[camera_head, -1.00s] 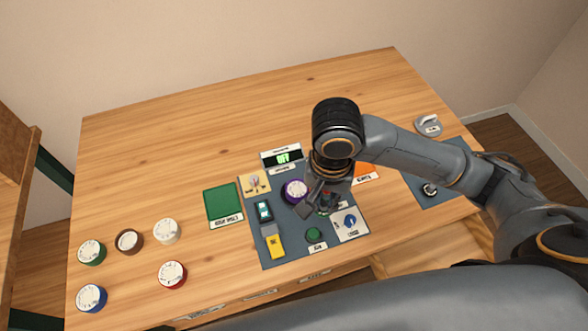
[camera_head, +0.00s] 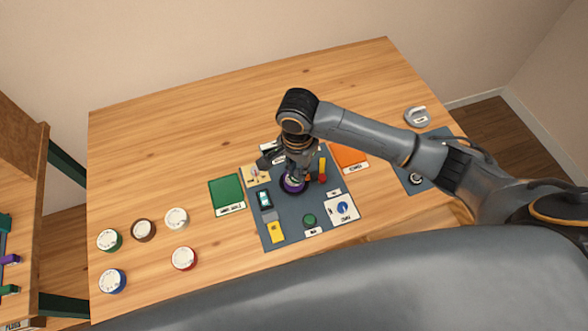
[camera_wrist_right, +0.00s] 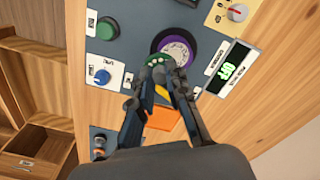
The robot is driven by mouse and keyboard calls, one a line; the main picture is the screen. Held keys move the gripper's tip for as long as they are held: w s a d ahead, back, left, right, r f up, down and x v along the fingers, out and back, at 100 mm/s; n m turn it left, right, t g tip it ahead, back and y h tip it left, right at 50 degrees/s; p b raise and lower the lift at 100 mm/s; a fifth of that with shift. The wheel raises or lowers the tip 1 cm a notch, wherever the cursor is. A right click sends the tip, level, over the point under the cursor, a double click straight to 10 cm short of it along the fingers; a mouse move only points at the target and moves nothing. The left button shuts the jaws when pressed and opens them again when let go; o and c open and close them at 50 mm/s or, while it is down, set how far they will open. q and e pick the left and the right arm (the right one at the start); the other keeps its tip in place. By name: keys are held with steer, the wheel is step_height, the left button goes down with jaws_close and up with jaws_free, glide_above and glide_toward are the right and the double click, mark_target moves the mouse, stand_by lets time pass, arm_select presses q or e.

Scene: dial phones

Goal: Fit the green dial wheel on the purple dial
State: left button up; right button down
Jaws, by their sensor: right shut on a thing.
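The purple dial (camera_head: 293,187) is on the grey-blue panel in the head view, largely covered by my right gripper (camera_head: 291,176). My right gripper (camera_wrist_right: 164,76) is shut on the green dial wheel (camera_wrist_right: 158,61), a small green piece with pale marks. The wheel overlaps the near edge of the purple dial in that view. I cannot tell whether they touch. My left gripper is not in view.
The panel (camera_head: 285,233) also carries a green button (camera_head: 309,220), a blue knob (camera_head: 342,208) and a yellow piece (camera_head: 276,230). A green pad (camera_head: 226,193) lies left, an orange pad (camera_head: 348,157) right. Several dials, including a red one (camera_head: 184,258), stand at left. The back table is clear.

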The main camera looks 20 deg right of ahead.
steer(key=w+f, duration=0.2)
steer(key=shift+w+f, duration=0.25)
steer(key=shift+f, duration=0.15)
step_height(320, 180, down, 3)
steer(key=shift+w+d+f, duration=0.1)
steer(key=shift+f, duration=0.1)
steer(key=shift+f, duration=0.15)
steer(key=c, duration=1.3)
jaws_free()
step_height(320, 180, up, 12)
steer(key=shift+r+b, duration=0.25)
steer(key=shift+b, duration=0.1)
